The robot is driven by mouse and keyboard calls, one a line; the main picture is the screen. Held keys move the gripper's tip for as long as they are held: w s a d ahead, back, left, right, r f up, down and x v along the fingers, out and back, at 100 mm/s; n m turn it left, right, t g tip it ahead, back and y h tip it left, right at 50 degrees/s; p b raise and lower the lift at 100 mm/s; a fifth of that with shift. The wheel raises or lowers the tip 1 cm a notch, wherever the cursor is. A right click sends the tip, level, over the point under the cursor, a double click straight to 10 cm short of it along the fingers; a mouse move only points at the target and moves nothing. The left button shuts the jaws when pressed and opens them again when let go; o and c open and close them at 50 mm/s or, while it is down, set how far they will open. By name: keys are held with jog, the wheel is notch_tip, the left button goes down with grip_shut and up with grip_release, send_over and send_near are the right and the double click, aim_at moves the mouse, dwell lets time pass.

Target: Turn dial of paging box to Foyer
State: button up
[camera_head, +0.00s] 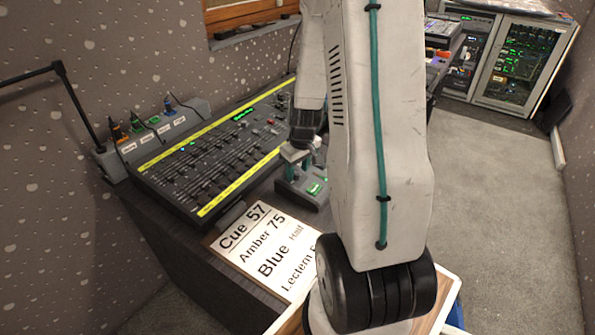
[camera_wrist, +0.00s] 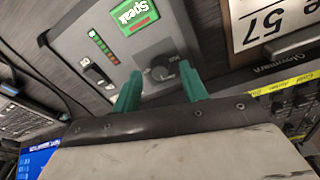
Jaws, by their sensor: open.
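The paging box (camera_head: 298,191) is a small grey unit beside the mixing desk in the head view, with a lit green display. My gripper (camera_wrist: 160,72) is open, with one teal finger on each side of the dial in the picture. I cannot tell whether the fingers touch it. In the head view my gripper (camera_head: 302,170) is over the box, partly hidden by my arm. The dial's setting is unreadable.
The mixing desk (camera_head: 205,150) with yellow strips lies left of the box. A cue board (camera_head: 265,247) reading "Cue 57", "Amber 75" and "Blue" lies in front. A labelled connector box (camera_head: 160,130) stands behind. Equipment racks (camera_head: 515,65) stand far right; the floor between is clear.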

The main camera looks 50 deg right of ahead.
aim_at(300, 182)
notch_tip(300, 182, up, 7)
jog(key=s, duration=0.1)
jog(key=shift+f, duration=0.2)
jog(key=shift+a, duration=0.1)
dwell(0.4)
jog(key=s+a+r, duration=0.8)
jog(key=a+r, duration=0.1)
jog(key=a, duration=0.4)
jog(key=s+a+r+n, duration=0.1)
jog(key=s+a+r, duration=0.7)
jog(key=a+r, duration=0.2)
jog(key=a, duration=0.2)
jog(key=shift+s+a, duration=0.35)
jog(key=shift+a, duration=0.05)
jog(key=shift+r, duration=0.1)
